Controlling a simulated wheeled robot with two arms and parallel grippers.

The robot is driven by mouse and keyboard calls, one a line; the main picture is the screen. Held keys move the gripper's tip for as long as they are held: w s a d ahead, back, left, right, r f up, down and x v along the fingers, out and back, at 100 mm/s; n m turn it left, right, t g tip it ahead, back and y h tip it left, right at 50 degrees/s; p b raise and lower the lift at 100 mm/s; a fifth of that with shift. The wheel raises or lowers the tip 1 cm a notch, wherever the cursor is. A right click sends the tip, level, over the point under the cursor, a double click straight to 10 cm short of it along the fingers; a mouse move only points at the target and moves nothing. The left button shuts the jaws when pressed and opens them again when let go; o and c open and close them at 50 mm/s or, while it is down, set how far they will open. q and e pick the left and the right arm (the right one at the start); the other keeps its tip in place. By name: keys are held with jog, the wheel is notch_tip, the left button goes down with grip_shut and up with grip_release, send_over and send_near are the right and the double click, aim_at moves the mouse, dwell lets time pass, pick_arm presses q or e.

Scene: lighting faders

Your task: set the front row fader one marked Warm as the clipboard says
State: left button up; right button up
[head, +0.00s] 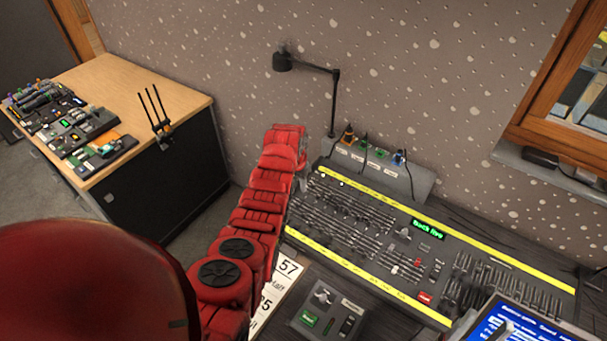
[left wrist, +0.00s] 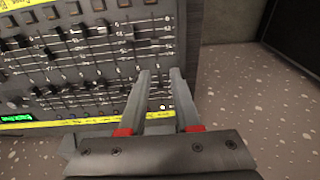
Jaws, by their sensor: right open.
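The lighting console (head: 435,228) stands against the wall, with rows of faders between yellow strips and a green lit display. The fader marked Warm cannot be picked out; its label is too small to read.
A small control box (head: 328,309) sits in front of the console. A lit screen (head: 520,322) is at the lower right. A thin black lamp (head: 333,100) and plugged cables (head: 375,153) stand behind. A side table (head: 185,92) with devices is at the left.

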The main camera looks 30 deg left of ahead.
aim_at(299, 203)
pick_arm(q)
jog(key=shift+g, duration=0.4)
jog(key=f+b, duration=0.6)
jog(key=shift+s+f+b, duration=0.3)
jog(key=shift+s+f, duration=0.1)
jog(key=shift+w+f+b, duration=0.1)
jog(key=shift+f+b, duration=0.45)
jog(key=shift+b, duration=0.05)
grip_shut()
